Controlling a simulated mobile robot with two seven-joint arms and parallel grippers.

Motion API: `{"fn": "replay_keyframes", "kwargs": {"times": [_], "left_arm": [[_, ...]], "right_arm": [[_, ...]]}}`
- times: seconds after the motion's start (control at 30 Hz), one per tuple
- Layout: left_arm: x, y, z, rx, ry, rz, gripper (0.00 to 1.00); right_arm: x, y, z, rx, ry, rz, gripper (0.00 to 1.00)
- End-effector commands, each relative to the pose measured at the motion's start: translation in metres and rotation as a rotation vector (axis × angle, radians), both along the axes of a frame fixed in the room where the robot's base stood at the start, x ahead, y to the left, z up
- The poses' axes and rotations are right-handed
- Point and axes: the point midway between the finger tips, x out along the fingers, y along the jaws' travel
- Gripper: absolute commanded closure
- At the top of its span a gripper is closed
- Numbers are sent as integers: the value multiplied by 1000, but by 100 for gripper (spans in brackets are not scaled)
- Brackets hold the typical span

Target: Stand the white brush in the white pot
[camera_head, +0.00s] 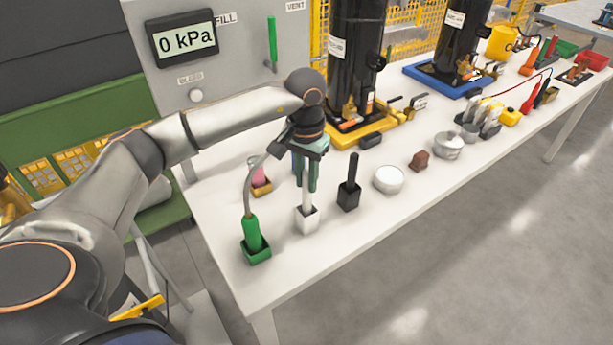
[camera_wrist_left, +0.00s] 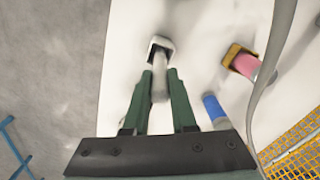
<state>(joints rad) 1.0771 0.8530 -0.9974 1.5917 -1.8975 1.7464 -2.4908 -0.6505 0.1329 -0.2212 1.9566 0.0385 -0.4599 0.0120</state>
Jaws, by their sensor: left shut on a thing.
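The white brush (camera_head: 307,196) hangs upright between the green fingers of my left gripper (camera_head: 305,185), which is shut on it. Its lower end is at the mouth of the white pot (camera_head: 307,222) and appears to be inside; how deep it reaches is hidden. In the left wrist view the brush (camera_wrist_left: 159,82) lies between the fingertips (camera_wrist_left: 160,75), in line with the square mouth of the white pot (camera_wrist_left: 160,43). The pot stands on the white table. My right gripper is not in view.
A green pot (camera_head: 256,252) with a green-handled tool and a black pot (camera_head: 348,197) with a black tool flank the white pot. A pink item in an orange pot (camera_head: 261,188) and a blue item (camera_wrist_left: 214,108) stand nearby. A round white dish (camera_head: 389,179) is further right.

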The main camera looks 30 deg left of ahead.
Motion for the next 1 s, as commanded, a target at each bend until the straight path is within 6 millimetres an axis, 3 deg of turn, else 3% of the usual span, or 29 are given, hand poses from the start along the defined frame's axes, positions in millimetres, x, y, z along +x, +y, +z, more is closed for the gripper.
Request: {"fn": "replay_keyframes", "kwargs": {"times": [1.0], "left_arm": [[0, 0, -14, 0, -1, 0, 100]], "right_arm": [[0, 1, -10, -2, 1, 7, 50]]}}
